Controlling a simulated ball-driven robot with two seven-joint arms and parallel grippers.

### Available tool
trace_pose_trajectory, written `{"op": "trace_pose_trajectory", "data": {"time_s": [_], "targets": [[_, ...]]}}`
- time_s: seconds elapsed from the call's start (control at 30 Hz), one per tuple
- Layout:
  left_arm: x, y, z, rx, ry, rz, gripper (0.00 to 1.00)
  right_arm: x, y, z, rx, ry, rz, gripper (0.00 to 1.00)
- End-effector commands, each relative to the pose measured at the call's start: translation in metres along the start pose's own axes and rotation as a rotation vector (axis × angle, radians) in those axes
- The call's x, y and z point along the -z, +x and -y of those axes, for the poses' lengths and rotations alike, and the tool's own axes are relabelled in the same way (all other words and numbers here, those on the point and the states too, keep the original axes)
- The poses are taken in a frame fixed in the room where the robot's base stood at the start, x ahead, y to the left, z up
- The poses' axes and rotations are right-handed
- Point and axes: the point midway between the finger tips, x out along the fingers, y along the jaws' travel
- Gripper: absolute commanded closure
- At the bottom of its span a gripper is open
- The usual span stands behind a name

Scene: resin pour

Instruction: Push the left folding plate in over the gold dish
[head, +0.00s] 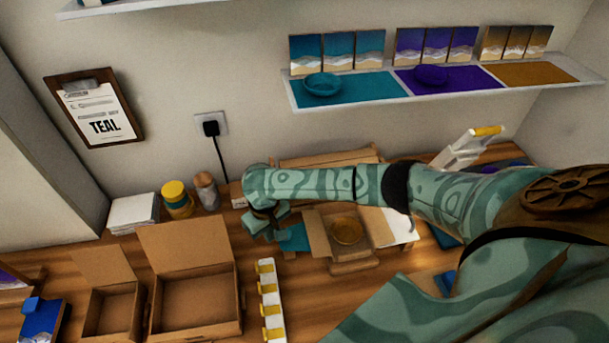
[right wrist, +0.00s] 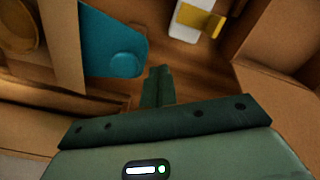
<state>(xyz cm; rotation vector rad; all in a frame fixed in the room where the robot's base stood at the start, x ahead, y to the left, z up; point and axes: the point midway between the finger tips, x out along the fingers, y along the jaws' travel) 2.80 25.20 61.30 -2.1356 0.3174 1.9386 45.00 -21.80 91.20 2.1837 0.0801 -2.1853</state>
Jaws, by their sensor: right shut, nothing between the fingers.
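The gold dish (head: 348,230) sits in an open cardboard box (head: 318,232) on the bench; its edge also shows in the right wrist view (right wrist: 18,27). The left folding plate (head: 297,239) is teal and lies out to the left of the box, not over the dish. In the right wrist view the plate (right wrist: 103,38) has a round teal knob. My right gripper (head: 267,228) is shut and empty, at the plate's outer left side. Its fingertips (right wrist: 159,74) appear just beside the plate; contact is unclear. My left gripper is out of view.
A white rack with yellow clips (head: 269,300) stands close to the left of the box. Open cardboard boxes (head: 195,300) are further left. Jars (head: 177,199) and white paper (head: 133,212) stand by the wall. A shelf (head: 450,92) hangs above.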

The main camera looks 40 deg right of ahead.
Motion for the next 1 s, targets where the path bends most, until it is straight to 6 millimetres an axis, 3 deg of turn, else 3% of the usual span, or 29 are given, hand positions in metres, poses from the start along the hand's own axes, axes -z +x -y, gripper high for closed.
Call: {"op": "trace_pose_trajectory", "data": {"time_s": [0.2,0.57,1.0], "targets": [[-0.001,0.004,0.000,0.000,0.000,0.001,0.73,0.000,0.013,0.000,0.000,-0.001,0.000,1.00],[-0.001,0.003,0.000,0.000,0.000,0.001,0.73,0.000,0.013,0.000,0.000,-0.001,0.000,1.00],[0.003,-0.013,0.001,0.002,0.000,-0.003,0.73,-0.013,0.012,-0.022,-0.003,0.000,0.001,1.00]]}}
